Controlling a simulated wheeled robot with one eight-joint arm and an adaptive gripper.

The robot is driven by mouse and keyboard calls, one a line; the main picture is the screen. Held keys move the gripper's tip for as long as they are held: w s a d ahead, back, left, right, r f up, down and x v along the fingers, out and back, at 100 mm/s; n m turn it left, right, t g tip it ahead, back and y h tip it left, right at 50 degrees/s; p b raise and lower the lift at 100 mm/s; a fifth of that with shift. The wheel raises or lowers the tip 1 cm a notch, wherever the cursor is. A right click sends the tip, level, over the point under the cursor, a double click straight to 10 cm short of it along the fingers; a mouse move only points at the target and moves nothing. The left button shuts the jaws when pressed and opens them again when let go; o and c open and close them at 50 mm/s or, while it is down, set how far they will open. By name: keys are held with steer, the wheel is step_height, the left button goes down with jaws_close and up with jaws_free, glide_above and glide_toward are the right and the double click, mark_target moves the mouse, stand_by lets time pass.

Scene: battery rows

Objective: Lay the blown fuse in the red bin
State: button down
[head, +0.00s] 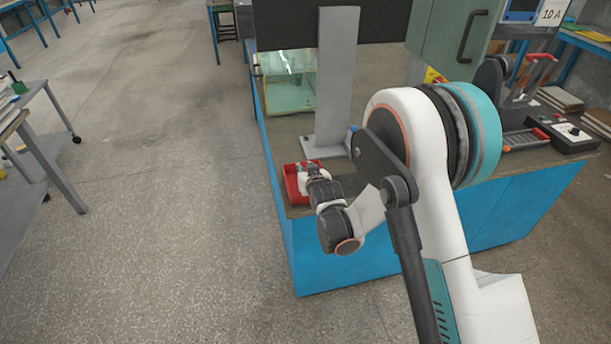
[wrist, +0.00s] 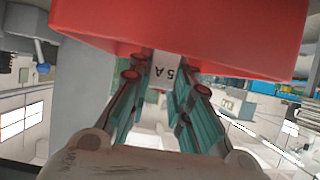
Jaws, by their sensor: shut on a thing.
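The red bin (head: 291,185) sits on the near left corner of the blue-sided bench. My gripper (head: 308,168) is at the bin, with its fingers over or inside it; which cannot be told. In the wrist view, which looks upside down, the red bin (wrist: 190,25) fills the top just beyond my fingertips (wrist: 165,75). A small pale piece marked "5 A", which I take as the fuse (wrist: 166,72), is between the fingers. My gripper is shut on it. Its far end is hidden, and whether it touches the bin cannot be told.
A grey upright post (head: 336,80) stands close behind the bin. A clear greenish tank (head: 289,93) is farther back on the bench. A green cabinet (head: 450,35) and a dark device with controls (head: 567,137) are at the right.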

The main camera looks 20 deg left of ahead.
steer(key=shift+f, duration=0.25)
steer(key=c, duration=1.5)
jaws_free()
steer(key=shift+o, duration=0.2)
steer(key=shift+s+r, duration=0.1)
steer(key=p+v, duration=0.2)
steer(key=v, duration=1)
steer(key=shift+p, duration=0.4)
